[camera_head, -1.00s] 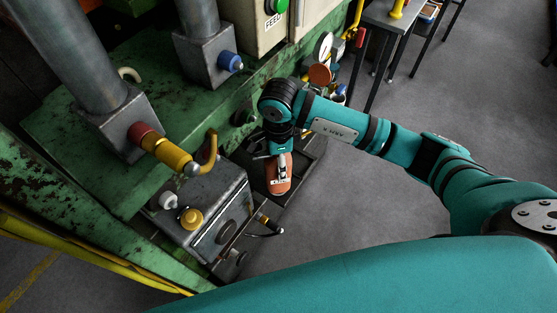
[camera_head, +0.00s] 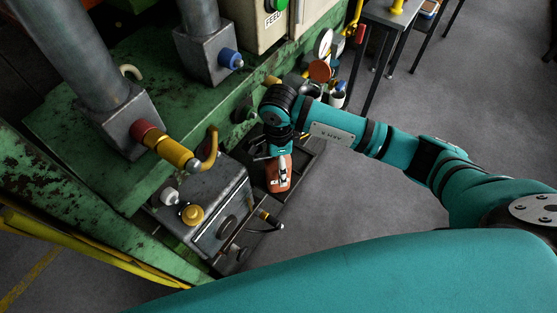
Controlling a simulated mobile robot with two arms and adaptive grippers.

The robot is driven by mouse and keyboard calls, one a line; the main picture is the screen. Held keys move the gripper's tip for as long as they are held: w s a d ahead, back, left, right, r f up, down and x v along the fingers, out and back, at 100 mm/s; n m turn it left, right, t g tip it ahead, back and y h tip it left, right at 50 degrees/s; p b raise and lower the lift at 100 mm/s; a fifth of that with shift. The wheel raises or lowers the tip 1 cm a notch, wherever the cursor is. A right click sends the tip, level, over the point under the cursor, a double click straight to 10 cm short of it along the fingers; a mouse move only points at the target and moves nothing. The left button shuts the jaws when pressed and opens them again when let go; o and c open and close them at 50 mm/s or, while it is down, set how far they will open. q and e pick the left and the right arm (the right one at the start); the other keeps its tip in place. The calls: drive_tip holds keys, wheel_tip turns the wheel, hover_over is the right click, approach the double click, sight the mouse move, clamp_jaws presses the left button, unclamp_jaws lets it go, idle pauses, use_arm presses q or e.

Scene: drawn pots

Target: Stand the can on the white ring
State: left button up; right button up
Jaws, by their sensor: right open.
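An orange-red can (camera_head: 272,182) with a pale label stands in the dark tray (camera_head: 303,172) beside the green machine. My right gripper (camera_head: 283,178) comes down from above and overlaps the can in the picture. Its fingers are open, and I cannot tell whether they touch the can. The gripper and wrist hide the can's upper part. I cannot make out the white ring; it may be hidden. My left gripper is not in view.
A grey metal box (camera_head: 207,205) with a yellow knob stands close left of the can. A lever (camera_head: 268,217) sticks out in front. Grey floor (camera_head: 345,205) to the right is clear.

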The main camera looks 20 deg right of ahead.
wheel_tip(320, 180, up, 11)
drive_tip(key=b, duration=0.3)
drive_tip(key=shift+r+b, duration=0.2)
drive_tip(key=shift+b, duration=0.15)
drive_tip(key=shift+r, duration=0.45)
drive_tip(key=shift+f, duration=0.1)
